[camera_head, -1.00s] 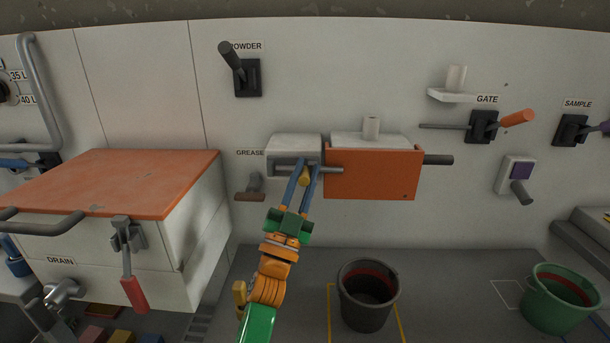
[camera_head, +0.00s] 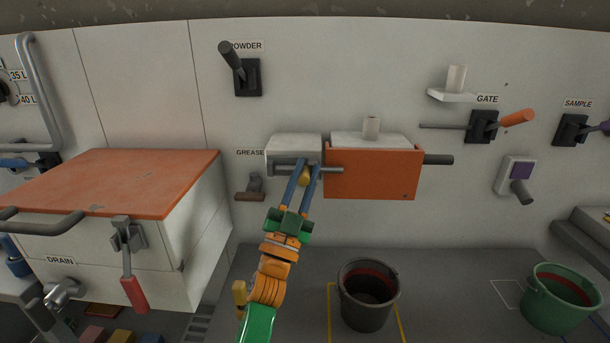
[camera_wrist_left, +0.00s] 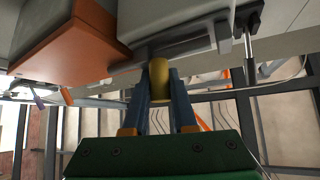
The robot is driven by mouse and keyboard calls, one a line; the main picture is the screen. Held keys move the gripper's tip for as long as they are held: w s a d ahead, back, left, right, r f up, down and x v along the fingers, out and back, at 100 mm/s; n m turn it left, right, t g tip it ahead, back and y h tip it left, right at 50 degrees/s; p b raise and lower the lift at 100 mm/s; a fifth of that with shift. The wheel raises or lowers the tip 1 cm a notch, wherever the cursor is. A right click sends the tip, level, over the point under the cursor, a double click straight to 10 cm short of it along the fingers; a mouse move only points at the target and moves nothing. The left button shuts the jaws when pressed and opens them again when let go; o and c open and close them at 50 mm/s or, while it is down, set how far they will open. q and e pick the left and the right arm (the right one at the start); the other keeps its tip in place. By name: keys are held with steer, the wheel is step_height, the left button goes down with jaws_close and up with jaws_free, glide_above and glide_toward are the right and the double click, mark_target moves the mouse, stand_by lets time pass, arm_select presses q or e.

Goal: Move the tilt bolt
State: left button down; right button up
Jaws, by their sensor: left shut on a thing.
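The tilt bolt shows as a grey horizontal rod (camera_head: 331,170) under the front of a white housing (camera_head: 294,146), its right end reaching in front of the orange box (camera_head: 372,174). A yellow knob (camera_head: 305,176) hangs below the rod. My left gripper (camera_head: 306,172) reaches up from below and is shut on the yellow knob. The wrist view shows the same yellow knob (camera_wrist_left: 159,76) between the two blue fingers, just under the rod. My right gripper is not in view.
A black bucket (camera_head: 368,294) stands on the floor below the orange box. A grease handle (camera_head: 252,187) sticks out left of my gripper. A white bin with an orange lid (camera_head: 120,180) juts out at left. A green bucket (camera_head: 558,298) stands at right.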

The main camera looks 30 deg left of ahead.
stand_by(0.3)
arm_select(q)
steer(key=shift+s+a, duration=0.15)
steer(key=shift+a, duration=0.2)
steer(key=s+a, duration=0.1)
steer(key=a, duration=0.1)
steer(key=s+a+p, duration=0.1)
steer(key=shift+s+a, duration=0.2)
steer(key=shift+a, duration=0.2)
steer(key=shift+d, duration=0.1)
steer(key=c, duration=1.2)
jaws_free()
steer(key=shift+o, duration=1)
steer(key=shift+s+a, duration=0.1)
steer(key=shift+a, duration=0.15)
